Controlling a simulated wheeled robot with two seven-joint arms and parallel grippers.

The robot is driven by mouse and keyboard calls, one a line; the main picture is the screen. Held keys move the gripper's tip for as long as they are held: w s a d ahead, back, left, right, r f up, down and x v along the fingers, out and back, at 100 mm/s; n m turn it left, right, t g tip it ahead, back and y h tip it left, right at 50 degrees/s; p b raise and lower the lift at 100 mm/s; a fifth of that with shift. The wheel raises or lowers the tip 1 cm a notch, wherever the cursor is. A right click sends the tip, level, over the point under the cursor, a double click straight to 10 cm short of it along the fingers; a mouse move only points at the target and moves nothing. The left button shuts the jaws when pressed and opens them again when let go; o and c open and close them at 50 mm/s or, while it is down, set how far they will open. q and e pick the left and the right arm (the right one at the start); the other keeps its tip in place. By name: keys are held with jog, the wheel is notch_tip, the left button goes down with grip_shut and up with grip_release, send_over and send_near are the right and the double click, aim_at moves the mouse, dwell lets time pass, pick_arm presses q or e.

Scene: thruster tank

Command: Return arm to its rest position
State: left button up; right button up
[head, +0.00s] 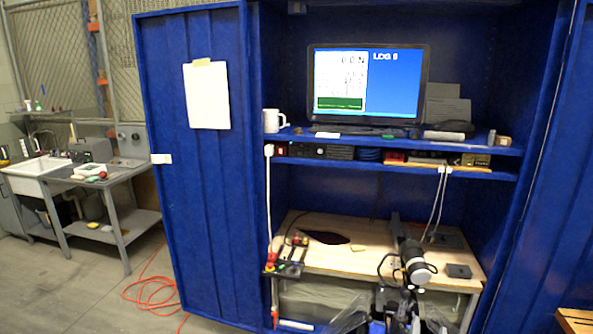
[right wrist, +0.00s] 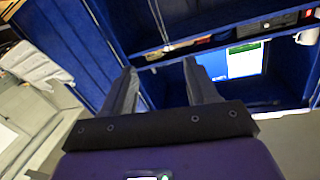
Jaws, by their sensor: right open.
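My right gripper (head: 398,226) reaches up in front of the wooden desk inside the blue cabinet in the head view. The desk top (head: 350,259) is partly hidden behind it. In the right wrist view the two grey fingers of this gripper (right wrist: 161,82) stand apart with nothing between them, so it is open and empty. The silver and black wrist of the right arm (head: 416,272) shows just below. My left gripper is not in view.
A blue door (head: 200,190) stands open at left. An orange cable (head: 150,290) lies on the floor. A grey side table (head: 115,178) stands further left.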

jog(key=w+a+f+n+g+y, duration=0.2)
jog(key=a+f+y, duration=0.15)
jog(key=f, duration=0.65)
jog(key=s+a+f+n+g+y, duration=0.1)
jog(key=s+a+f+g+y, duration=0.2)
jog(key=f, duration=0.5)
jog(key=s+a+f+g, duration=0.2)
jog(key=s+a+f, duration=0.2)
jog(key=f, duration=0.3)
jog(key=s+a+f+n+g+y, duration=0.1)
jog(key=s+a+f+g+y, duration=0.1)
jog(key=s+a+f+g, duration=0.5)
jog(key=s+a+f+g+y, duration=0.1)
jog(key=s+a+f+y, duration=0.3)
jog(key=s, duration=0.6)
pick_arm(q)
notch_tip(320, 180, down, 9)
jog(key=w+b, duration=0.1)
jog(key=b, duration=0.8)
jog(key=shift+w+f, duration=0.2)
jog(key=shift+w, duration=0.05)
pick_arm(e)
notch_tip(320, 180, down, 10)
jog(key=s+h, duration=0.1)
jog(key=shift+s, duration=0.2)
jog(key=shift+d, duration=0.1)
